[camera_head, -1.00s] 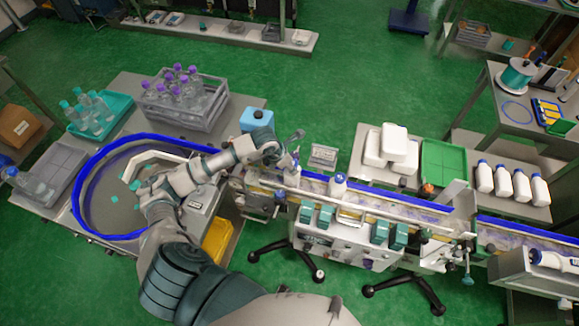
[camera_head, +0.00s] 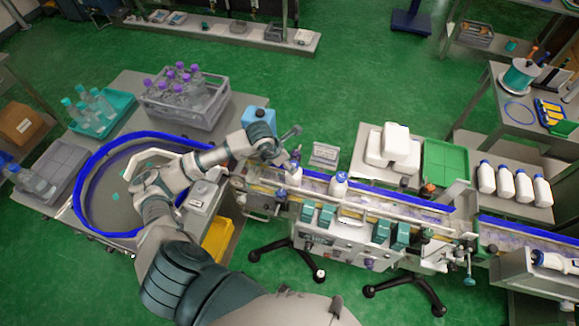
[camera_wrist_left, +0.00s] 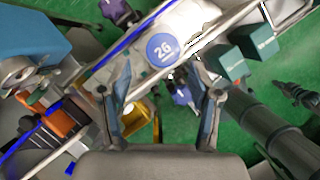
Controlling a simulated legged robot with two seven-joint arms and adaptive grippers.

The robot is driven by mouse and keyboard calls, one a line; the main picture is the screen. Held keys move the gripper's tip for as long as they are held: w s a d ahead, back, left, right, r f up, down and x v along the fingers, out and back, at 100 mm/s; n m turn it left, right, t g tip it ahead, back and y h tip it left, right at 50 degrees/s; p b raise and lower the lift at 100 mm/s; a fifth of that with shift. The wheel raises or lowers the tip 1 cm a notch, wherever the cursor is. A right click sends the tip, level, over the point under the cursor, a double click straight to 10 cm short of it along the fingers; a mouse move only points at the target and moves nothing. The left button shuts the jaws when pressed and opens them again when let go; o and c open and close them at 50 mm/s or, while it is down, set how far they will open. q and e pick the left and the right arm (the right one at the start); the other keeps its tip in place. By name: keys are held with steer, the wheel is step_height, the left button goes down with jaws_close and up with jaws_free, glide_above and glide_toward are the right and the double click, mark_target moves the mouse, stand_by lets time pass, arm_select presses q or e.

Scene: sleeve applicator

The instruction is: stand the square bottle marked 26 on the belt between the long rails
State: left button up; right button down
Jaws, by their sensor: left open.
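A white bottle (camera_head: 294,176) stands upright on the conveyor belt (camera_head: 385,203), under my left gripper (camera_head: 288,152). In the left wrist view, a round blue cap marked 26 (camera_wrist_left: 163,48) lies just beyond and between the open fingertips of my left gripper (camera_wrist_left: 162,70). The fingers are apart and do not appear to touch it. The bottle's body is mostly hidden below its cap there. The long rails run along both sides of the belt. My right gripper is not in view.
Another white bottle with a blue cap (camera_head: 339,185) stands on the belt to the right. Teal blocks (camera_head: 326,215) line the belt's near side. A blue container (camera_head: 257,117) stands behind my left forearm. The round blue-rimmed table (camera_head: 90,200) is to the left.

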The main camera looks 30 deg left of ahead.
arm_select(q)
steer(key=b+v, duration=0.1)
steer(key=v, duration=0.7)
